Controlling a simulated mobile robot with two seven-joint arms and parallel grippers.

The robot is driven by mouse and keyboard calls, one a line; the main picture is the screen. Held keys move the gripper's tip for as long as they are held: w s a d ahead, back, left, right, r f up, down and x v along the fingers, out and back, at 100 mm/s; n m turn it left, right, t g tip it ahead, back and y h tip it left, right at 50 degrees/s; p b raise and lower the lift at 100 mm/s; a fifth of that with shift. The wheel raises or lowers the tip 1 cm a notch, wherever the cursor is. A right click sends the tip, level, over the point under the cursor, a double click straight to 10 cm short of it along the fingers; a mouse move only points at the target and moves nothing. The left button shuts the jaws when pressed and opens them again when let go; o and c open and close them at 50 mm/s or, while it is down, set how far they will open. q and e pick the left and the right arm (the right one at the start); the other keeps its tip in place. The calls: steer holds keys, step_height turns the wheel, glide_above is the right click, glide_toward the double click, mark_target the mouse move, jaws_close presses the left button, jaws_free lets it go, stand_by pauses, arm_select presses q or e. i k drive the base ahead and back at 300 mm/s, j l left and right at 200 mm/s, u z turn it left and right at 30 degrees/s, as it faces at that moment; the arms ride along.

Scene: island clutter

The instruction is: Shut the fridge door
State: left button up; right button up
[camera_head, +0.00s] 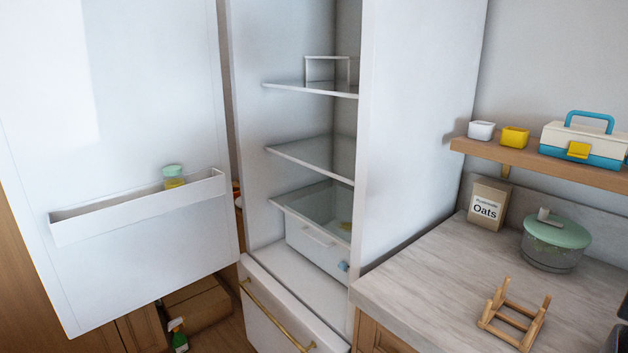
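The fridge door (120,110) stands wide open at the left, with its inner face toward me. A door bin (130,212) on it holds a small jar (174,176) with a green lid. The fridge body (420,110) stands in the middle, its inside exposed with glass shelves (310,89) and a clear drawer (315,248). Below is a closed lower drawer front (285,310) with a brass handle. Neither of my grippers can be made out. Dark parts at the lower right edge are cut off and unclear.
The counter (410,285) at right holds an oats box (487,204), a lidded pot (555,243) and a wooden rack (514,315). A wall shelf (540,160) above carries tubs and a toolbox (584,141). A cardboard box (197,303) and spray bottle (178,335) are below the door.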

mark_target(98, 97)
steer(key=u, duration=1.55)
